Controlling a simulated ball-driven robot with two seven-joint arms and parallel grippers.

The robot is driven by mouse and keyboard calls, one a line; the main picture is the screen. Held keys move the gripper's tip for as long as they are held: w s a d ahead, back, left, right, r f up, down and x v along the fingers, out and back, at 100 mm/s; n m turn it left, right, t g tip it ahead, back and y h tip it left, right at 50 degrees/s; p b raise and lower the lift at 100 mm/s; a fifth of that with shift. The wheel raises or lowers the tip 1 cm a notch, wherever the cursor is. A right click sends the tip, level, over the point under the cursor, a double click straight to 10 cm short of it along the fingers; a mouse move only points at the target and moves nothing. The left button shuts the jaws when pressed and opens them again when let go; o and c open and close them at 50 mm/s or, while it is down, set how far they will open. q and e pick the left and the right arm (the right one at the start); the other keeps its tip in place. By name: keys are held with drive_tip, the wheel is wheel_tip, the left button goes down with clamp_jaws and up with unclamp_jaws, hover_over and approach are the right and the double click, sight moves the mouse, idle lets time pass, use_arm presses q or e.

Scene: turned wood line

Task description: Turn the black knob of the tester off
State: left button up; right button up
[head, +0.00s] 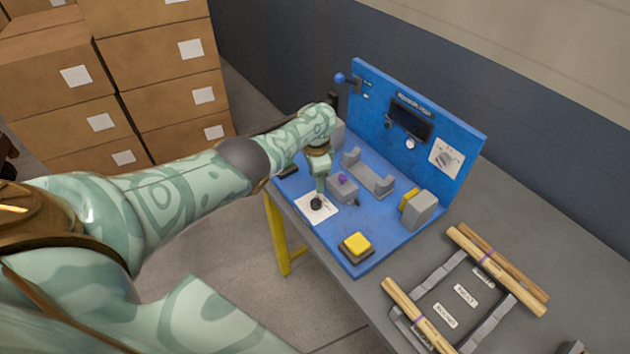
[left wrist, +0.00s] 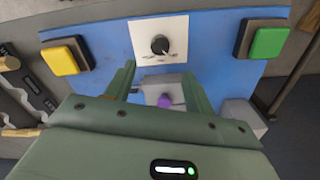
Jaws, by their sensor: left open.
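The blue tester (head: 310,222) stands on the grey table. Its black knob (head: 316,204) sits on a white dial plate on the base, near the front left edge. In the left wrist view the knob (left wrist: 160,44) shows a light pointer mark; the dial lettering is too small to read. My left gripper (head: 320,188) points down close above the knob. In the left wrist view its open fingers (left wrist: 158,72) are empty, and the knob appears just beyond their tips, apart from them. My right gripper is not in view.
A grey block with a purple knob (head: 342,179) stands close beside my left gripper. A yellow button (head: 357,246) and a grey cradle (head: 368,176) are also on the base. A rack with wooden rods (head: 497,271) lies to the right. Cardboard boxes (head: 150,60) are stacked behind.

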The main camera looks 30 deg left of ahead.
use_arm(q)
wheel_tip(320, 180, up, 6)
drive_tip(key=p, duration=0.3)
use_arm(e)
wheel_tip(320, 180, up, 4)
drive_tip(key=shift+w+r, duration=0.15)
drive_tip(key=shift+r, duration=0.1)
use_arm(q)
drive_tip(key=shift+f, duration=0.1)
